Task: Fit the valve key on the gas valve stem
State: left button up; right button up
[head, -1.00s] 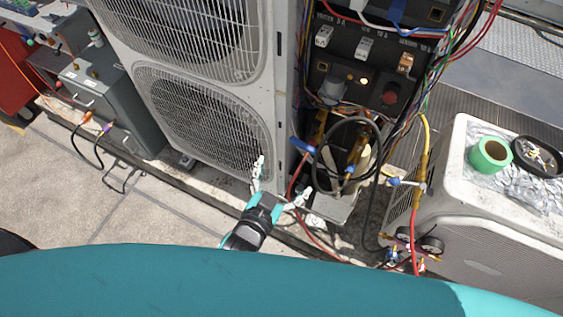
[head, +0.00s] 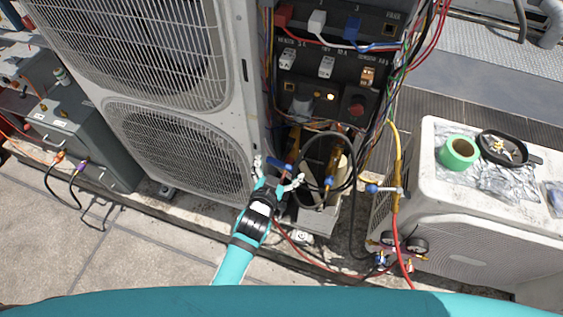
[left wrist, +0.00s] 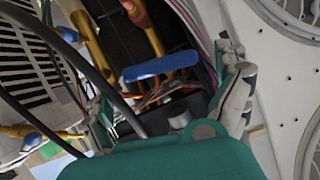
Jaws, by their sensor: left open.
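My left gripper (head: 278,173) is open at the lower front of the open condenser unit. A blue bar-shaped handle (head: 279,164) lies just ahead of its fingers, by a brass fitting (head: 292,146). In the left wrist view, the blue handle (left wrist: 162,67) shows between the spread fingers (left wrist: 170,88), apart from both. A second brass fitting (head: 335,163) with a small blue part stands to the right. I cannot tell which part is the valve key, and I cannot make out the gas valve stem. My right gripper is not in view.
Black hose (head: 312,172) loops around the fittings. Loose wires hang from the electrical panel (head: 335,70). On the right, a white unit (head: 440,215) carries green tape (head: 459,152) and a black dish (head: 503,148). Paving (head: 130,250) at lower left is mostly clear.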

aim_at(281, 165)
pick_arm(q)
jog(key=shift+x, duration=1.6)
jog(key=c, duration=1.4)
